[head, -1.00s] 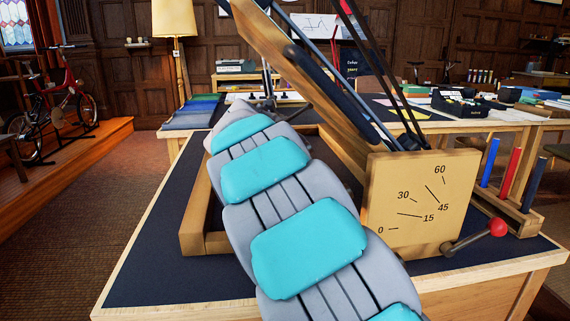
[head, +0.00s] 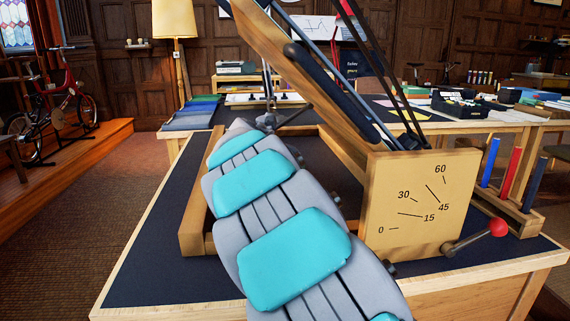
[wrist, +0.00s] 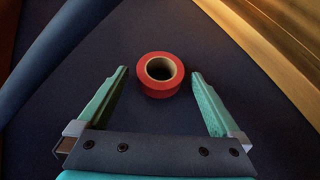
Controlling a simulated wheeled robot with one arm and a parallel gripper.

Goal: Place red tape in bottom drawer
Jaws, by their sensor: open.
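The red tape (wrist: 160,89) is a roll lying flat on a dark blue surface (wrist: 140,35) in the wrist view. My gripper (wrist: 158,75) is open, with its two teal fingers on either side of the roll. In the head view my arm covers part of the desk, and I cannot make out the tape there. No bottom drawer can be made out in either view.
A wooden drafting board frame with an angle scale (head: 422,205) and a red-knobbed lever (head: 497,228) stands on the desk (head: 150,270). Blue, red and dark tubes (head: 509,178) stand at the right. A wooden bar (wrist: 275,60) runs along the right in the wrist view.

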